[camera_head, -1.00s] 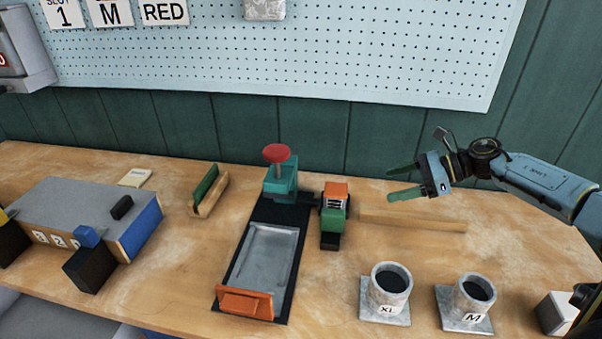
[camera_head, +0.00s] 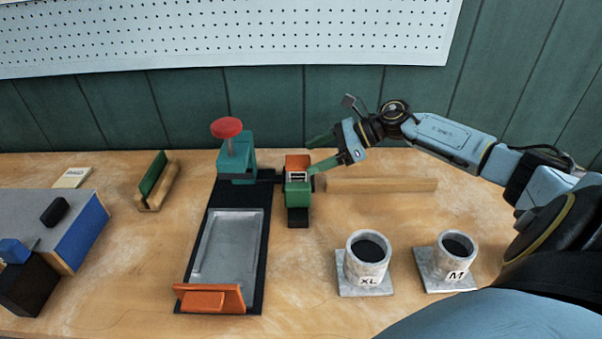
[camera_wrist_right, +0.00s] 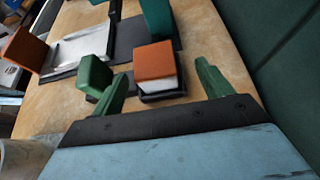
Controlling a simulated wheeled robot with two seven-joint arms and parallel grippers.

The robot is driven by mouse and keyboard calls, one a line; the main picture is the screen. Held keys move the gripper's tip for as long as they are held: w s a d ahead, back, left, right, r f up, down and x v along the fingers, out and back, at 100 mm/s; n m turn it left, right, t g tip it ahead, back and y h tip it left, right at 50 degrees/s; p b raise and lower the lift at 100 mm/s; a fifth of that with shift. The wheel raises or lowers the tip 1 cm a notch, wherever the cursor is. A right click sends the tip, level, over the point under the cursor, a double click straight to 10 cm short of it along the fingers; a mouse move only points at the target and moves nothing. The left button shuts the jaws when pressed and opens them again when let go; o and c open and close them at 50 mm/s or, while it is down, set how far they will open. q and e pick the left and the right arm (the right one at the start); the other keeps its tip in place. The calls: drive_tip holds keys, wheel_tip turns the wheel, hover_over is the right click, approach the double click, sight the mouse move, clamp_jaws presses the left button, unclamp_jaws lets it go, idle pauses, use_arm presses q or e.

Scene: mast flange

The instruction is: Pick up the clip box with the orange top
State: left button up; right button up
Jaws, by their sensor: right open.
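The clip box with the orange top (camera_head: 297,163) stands on the bench beside the black base plate, with a white front under its top. In the right wrist view the clip box (camera_wrist_right: 155,62) sits on a dark base, straight ahead between the finger lines. My right gripper (camera_head: 322,152) is open and empty, just right of the box. In the wrist view its green fingers (camera_wrist_right: 160,75) are apart, one toward each side of the box; contact cannot be told. A green block (camera_head: 298,193) is in front of the box, close to the left finger in the wrist view. My left gripper is not in view.
A teal clamp with a red knob (camera_head: 227,128) stands left of the box, behind a metal tray (camera_head: 230,245) with an orange end block (camera_head: 209,298). A wooden bar (camera_head: 380,185) lies right. Cups marked XL (camera_head: 368,258) and M (camera_head: 456,255) stand in front right.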

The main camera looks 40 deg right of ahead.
sight(301, 164)
drive_tip(key=x, duration=0.4)
drive_tip(key=shift+a+f, duration=0.2)
drive_tip(key=shift+f, duration=0.05)
drive_tip(key=shift+w+a+f, duration=0.1)
drive_tip(key=shift+f, duration=0.15)
drive_tip(key=shift+r, duration=0.1)
drive_tip(key=c, duration=1.1)
